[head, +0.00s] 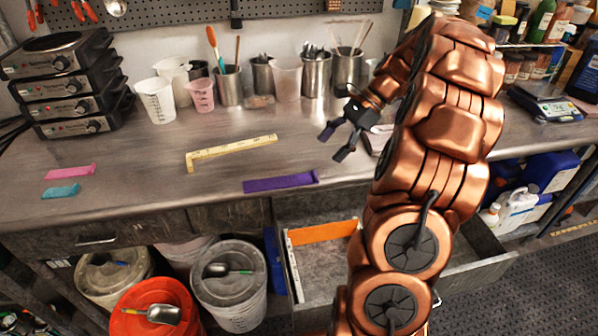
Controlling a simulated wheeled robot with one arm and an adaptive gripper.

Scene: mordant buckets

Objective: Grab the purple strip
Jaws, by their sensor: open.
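The purple strip (281,183) lies flat on the steel bench near its front edge, left of my arm. My gripper (334,144) is above the bench, up and to the right of the strip, with its fingers apart and nothing between them. The strip is in full view and is not touched by the gripper.
A yellow folding rule (231,152) lies behind the strip. Pink (71,171) and teal (61,190) strips lie at the left. Metal cups (316,75) and beakers stand along the back. An open drawer (320,262) juts out below the bench front.

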